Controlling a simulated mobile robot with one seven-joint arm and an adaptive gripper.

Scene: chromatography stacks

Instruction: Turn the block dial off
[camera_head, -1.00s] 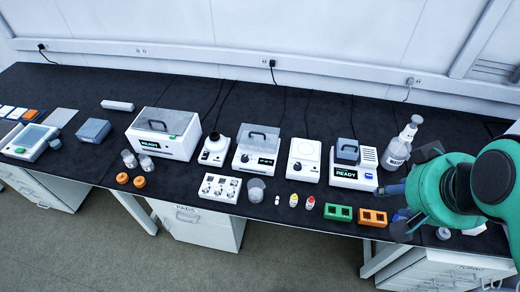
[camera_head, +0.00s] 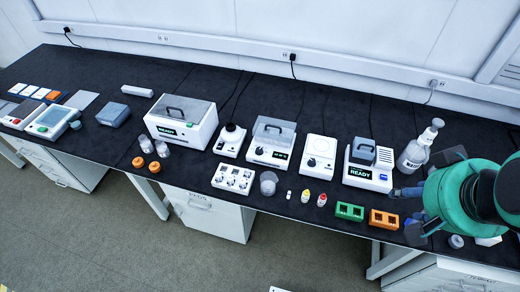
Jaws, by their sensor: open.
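Several white instruments stand in a row on the black bench, and I cannot tell for sure which one is the block. A white unit with a clear handled lid (camera_head: 274,130) has a dark display and a small dark dial (camera_head: 258,150) on its front. To its right, a flat-topped white unit (camera_head: 318,148) has a dark round knob (camera_head: 311,162). The dial settings are too small to read. My gripper (camera_head: 403,212) is open and empty at the right, near the bench's front edge, to the right of both units and apart from them.
A READY unit with a grey lid (camera_head: 368,165) and a wash bottle (camera_head: 418,148) stand near my arm. A green rack (camera_head: 349,211), an orange rack (camera_head: 384,218), small vials (camera_head: 306,195) and a multi-knob box (camera_head: 233,178) line the front.

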